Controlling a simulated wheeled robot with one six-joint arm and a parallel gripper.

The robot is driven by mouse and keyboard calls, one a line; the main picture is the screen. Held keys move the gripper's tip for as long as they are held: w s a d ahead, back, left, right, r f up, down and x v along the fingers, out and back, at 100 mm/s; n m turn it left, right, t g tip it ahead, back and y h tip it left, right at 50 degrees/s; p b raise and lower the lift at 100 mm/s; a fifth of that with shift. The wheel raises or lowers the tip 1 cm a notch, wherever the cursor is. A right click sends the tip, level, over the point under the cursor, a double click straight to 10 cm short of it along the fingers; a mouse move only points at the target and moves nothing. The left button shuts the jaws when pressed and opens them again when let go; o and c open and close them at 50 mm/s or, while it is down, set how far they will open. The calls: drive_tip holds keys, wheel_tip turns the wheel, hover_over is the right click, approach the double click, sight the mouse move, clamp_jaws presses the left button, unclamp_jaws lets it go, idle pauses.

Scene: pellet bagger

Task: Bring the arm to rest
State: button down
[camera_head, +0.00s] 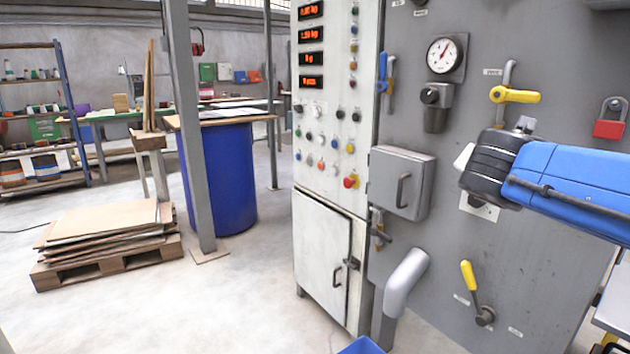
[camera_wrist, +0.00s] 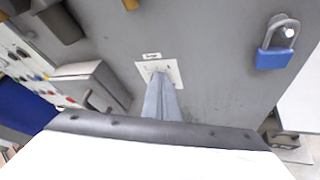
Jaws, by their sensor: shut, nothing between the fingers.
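My gripper (camera_wrist: 159,78) shows in the wrist view as two grey fingers held together, shut and empty. Its tips are in front of a small white plate (camera_wrist: 177,66) on the grey machine panel (camera_wrist: 215,75); I cannot tell whether they touch it. In the head view my blue arm reaches in from the right, and its black wrist end is in front of the panel (camera_head: 560,270). A white plate (camera_head: 480,209) shows partly below the wrist.
A yellow-handled valve (camera_head: 515,95) is just above my wrist, and a red padlock (camera_head: 608,128) hangs to the right. A blue padlock (camera_wrist: 274,58) shows in the wrist view. A grey box (camera_head: 400,182) and a yellow lever (camera_head: 468,275) are nearby. Open floor lies left of the cabinet.

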drive_tip(key=s+a+f+m+g+y, duration=0.3)
drive_tip(key=s+f+m, duration=0.7)
drive_tip(key=f+m, duration=0.2)
drive_tip(key=s+a+f+m+g+y, duration=0.3)
drive_tip(key=s+a+f+m+y, duration=0.1)
drive_tip(key=s+f+m, duration=0.7)
wheel_tip(320, 180, down, 3)
drive_tip(key=shift+s+r+m+g, duration=0.2)
drive_tip(key=shift+s+m+g, duration=0.15)
drive_tip(key=shift+m, duration=0.25)
drive_tip(key=shift+a, duration=0.1)
